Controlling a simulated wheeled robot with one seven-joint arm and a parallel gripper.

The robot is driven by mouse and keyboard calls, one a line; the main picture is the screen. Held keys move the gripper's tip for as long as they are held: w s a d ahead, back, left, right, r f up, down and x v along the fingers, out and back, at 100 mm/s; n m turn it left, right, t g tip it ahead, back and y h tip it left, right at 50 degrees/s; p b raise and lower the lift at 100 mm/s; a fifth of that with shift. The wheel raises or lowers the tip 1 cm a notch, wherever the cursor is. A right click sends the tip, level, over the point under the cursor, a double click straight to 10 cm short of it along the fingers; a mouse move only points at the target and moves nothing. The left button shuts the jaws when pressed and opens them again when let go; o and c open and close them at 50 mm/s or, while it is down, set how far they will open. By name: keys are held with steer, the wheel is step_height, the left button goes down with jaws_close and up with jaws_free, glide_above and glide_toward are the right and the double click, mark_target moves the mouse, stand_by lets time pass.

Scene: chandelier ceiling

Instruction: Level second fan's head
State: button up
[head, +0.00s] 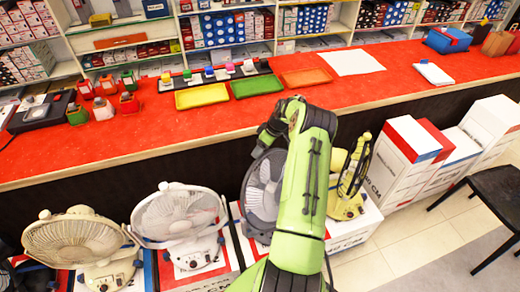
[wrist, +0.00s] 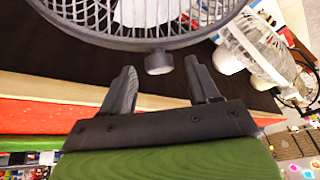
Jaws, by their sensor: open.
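Several fans stand in a row along the counter front. From the left in the head view they are a cream fan (head: 72,240), a white fan (head: 178,213), a dark grey fan (head: 262,192) and a yellow fan (head: 350,180) seen side-on. Which counts as second is unclear. The grey fan is partly hidden behind my arm. My gripper (wrist: 158,82) is open and empty at the grey fan's rim; in the wrist view its cage (wrist: 95,15) fills the top. A round knob (wrist: 160,62) on that rim lies between and just beyond my fingertips, with no visible contact.
The red counter (head: 120,140) runs behind the fans, with trays (head: 202,96) and small items on it. The fans stand on boxes. White boxes (head: 408,150) and a black stool (head: 495,195) stand to the right. Tiled floor is open at lower right.

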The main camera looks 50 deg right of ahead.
steer(key=shift+w+a+f, duration=0.1)
steer(key=shift+w+f, duration=0.1)
steer(key=shift+f, duration=0.3)
jaws_close()
steer(key=shift+s+t+b, duration=0.3)
steer(key=shift+s+b, duration=0.05)
steer(key=shift+s, duration=0.1)
steer(key=s+t+b, duration=0.1)
steer(key=s, duration=0.1)
steer(key=s+r+t+b, duration=0.1)
steer(key=s+b, duration=0.1)
steer(key=s, duration=0.1)
steer(key=s+t+b, duration=0.1)
steer(key=s, duration=0.1)
steer(key=shift+s+d+r+b, duration=0.15)
steer(key=shift+s+d+b, duration=0.05)
steer(key=shift+s+b, duration=0.15)
steer(key=shift+s, duration=0.35)
